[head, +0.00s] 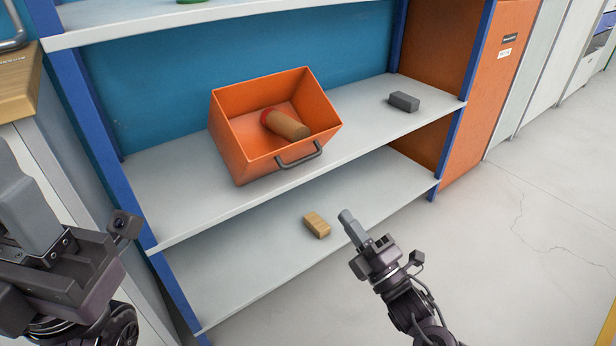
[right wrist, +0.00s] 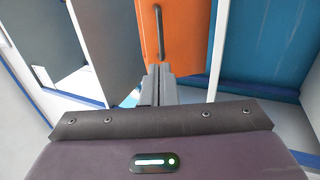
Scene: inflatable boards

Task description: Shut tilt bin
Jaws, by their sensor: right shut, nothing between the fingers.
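An orange tilt bin (head: 236,132) sits on the middle shelf in the head view, tipped forward with its open top facing me. A grey bar handle (head: 299,157) is on its front face. A brown cylinder with a red end (head: 287,125) lies inside the bin. My right gripper (head: 345,215) is shut and empty, in front of the shelf, below and to the right of the handle, apart from it. In the right wrist view the bin's orange front (right wrist: 182,35) and its handle (right wrist: 159,32) show beyond the fingers (right wrist: 158,72). My left arm is at the left edge; its fingertips are not clear.
A dark grey block (head: 404,101) lies on the middle shelf (head: 180,190), right of the bin. A wooden block (head: 317,225) lies on the lower shelf (head: 235,270). Blue posts (head: 447,145) bound the rack. The floor at right (head: 530,220) is clear.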

